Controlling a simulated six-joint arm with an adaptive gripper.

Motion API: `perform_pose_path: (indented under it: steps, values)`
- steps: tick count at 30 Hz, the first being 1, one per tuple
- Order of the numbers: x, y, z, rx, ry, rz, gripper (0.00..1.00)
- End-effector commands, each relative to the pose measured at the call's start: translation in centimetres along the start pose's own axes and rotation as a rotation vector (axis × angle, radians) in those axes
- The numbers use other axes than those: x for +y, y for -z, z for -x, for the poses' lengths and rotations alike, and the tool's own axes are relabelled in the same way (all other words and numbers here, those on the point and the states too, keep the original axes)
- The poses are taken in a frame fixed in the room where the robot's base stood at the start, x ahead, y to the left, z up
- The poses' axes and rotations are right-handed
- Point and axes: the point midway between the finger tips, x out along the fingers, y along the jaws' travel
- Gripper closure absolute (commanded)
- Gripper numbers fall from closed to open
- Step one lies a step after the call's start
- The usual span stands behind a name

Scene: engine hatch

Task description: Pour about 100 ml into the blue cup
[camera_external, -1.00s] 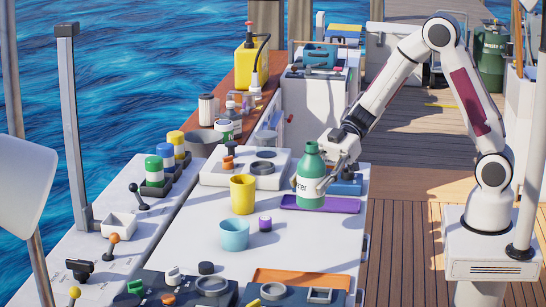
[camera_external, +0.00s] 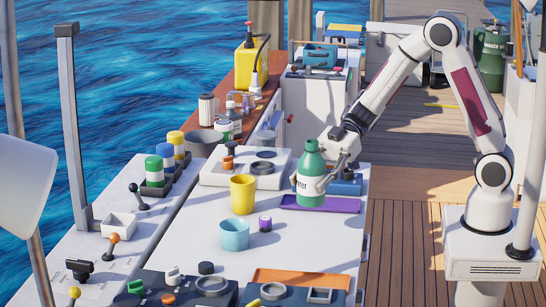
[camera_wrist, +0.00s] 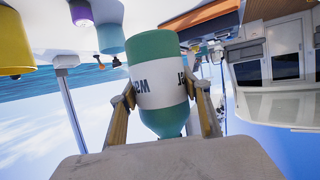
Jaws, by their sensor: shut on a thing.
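The light blue cup (camera_external: 234,236) stands upright on the white worktop, in front of a yellow cup (camera_external: 242,196). Its inside is too small to read. My gripper (camera_external: 322,186) is shut on a green bottle (camera_external: 311,160) with a white label, to the right of and behind the blue cup. The bottle is close to upright, by the purple mat (camera_external: 345,205); I cannot tell whether its base touches it. In the wrist view, which looks inverted, the bottle (camera_wrist: 160,110) sits between both fingers of my gripper (camera_wrist: 162,100).
A white block with round black parts (camera_external: 240,175) lies behind the yellow cup. Dark panels and an orange tray (camera_external: 300,278) line the front.

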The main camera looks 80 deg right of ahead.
Motion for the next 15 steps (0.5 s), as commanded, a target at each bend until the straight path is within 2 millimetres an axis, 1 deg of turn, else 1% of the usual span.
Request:
perform_pose_path:
  steps: [8,15]
  values:
    - [-1.1,0.4,-1.1,0.001,0.029,0.012,0.84]
    - [-3.7,0.7,-3.6,0.001,0.093,0.037,0.84]
